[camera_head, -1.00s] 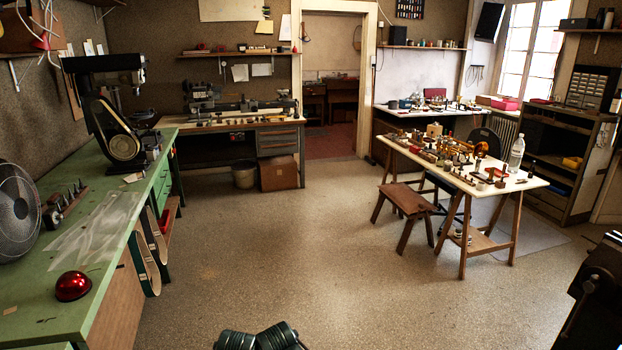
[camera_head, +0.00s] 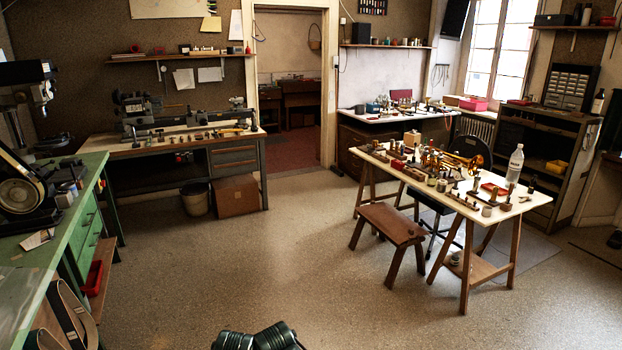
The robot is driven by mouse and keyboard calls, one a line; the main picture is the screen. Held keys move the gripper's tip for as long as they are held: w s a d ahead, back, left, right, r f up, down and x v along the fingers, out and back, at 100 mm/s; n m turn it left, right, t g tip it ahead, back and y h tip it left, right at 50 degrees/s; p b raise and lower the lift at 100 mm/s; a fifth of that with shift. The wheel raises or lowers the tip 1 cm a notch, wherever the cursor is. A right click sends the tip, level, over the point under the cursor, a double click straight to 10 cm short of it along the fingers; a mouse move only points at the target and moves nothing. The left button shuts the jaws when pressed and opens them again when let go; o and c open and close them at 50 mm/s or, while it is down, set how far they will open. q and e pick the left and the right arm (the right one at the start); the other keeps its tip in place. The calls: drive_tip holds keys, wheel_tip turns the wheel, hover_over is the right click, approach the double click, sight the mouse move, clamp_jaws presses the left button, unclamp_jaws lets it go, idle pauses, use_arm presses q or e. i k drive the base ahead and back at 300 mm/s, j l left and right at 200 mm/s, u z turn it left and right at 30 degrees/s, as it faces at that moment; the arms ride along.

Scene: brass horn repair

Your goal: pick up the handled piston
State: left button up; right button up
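I cannot single out the handled piston at this distance. Several small metal and wooden parts stand and lie on the white-topped trestle table (camera_head: 530,200) at the right, among them a brass horn (camera_head: 466,163). Pieces on the lathe bench (camera_head: 130,150) at the back are also too small to tell apart. Neither of my grippers shows. Only dark, ribbed parts that look like my own arms show at the bottom edge.
A wooden stool (camera_head: 390,222) stands before the trestle table and a dark chair (camera_head: 472,148) behind it. A green workbench (camera_head: 30,275) runs along the left. A bin (camera_head: 195,198) and a brown box (camera_head: 236,197) stand by the lathe bench. The middle floor (camera_head: 270,260) is clear.

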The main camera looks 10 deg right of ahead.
sight(512, 185)
drive_tip(key=i+l+z, duration=0.15)
drive_tip(key=i+z, duration=0.65)
drive_tip(key=z, duration=0.15)
drive_tip(key=i+j+z, duration=0.2)
drive_tip(key=i+z, duration=0.25)
drive_tip(key=i+l+z, duration=0.1)
drive_tip(key=i+z, duration=0.65)
drive_tip(key=i, duration=0.15)
drive_tip(key=i+l+u, duration=0.2)
drive_tip(key=i, duration=0.25)
drive_tip(key=i+l+u, duration=0.15)
drive_tip(key=i, duration=0.25)
drive_tip(key=i+l+u, duration=0.2)
drive_tip(key=i+l, duration=0.1)
drive_tip(key=i, duration=0.1)
